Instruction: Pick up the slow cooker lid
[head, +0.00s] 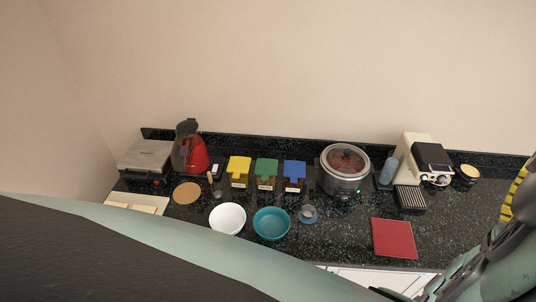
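The slow cooker (342,184) stands upright on the dark counter, right of the middle, against the back. Its round, see-through lid (346,159) sits on top, with something reddish-brown showing under it. Part of my arm's end, grey with a yellow-and-black piece, is at the right edge, well to the right of the cooker and apart from it. I cannot make out the fingertips of my gripper or whether they hold anything.
Blue, green and yellow-lidded containers stand left of the cooker. A blue bottle (389,170) and a cream coffee machine (408,149) stand close on its right. A teal bowl (271,223), a white bowl (228,218) and a red mat (394,239) lie nearer the front.

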